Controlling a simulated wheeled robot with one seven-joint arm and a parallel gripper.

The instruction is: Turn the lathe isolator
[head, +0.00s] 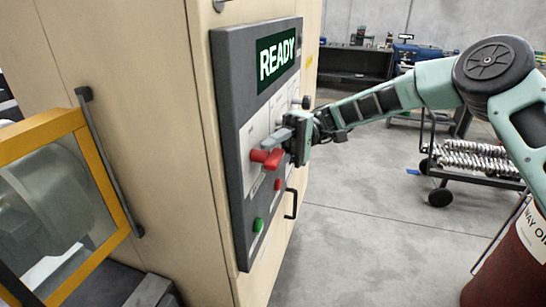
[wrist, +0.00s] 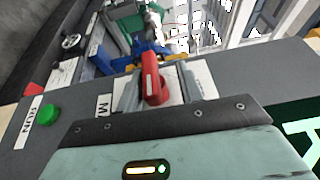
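The isolator is a red handle (head: 266,158) on the grey control panel (head: 233,130), on the side of the beige cabinet. In the head view my gripper (head: 283,140) is at the panel, right by the handle, and partly covers the area behind it. In the wrist view the red handle (wrist: 152,78) stands between the two grey fingers of my gripper (wrist: 158,88). A pale strip shows between the handle and the right finger, so the fingers look open around it. Whether the left finger touches it I cannot tell.
The panel has a READY display (head: 277,60), a red button (head: 277,184) and a green button (head: 258,225), which also shows in the wrist view (wrist: 47,114). A yellow-framed door (head: 115,190) is at left. A dark red barrel (head: 510,265) stands at right.

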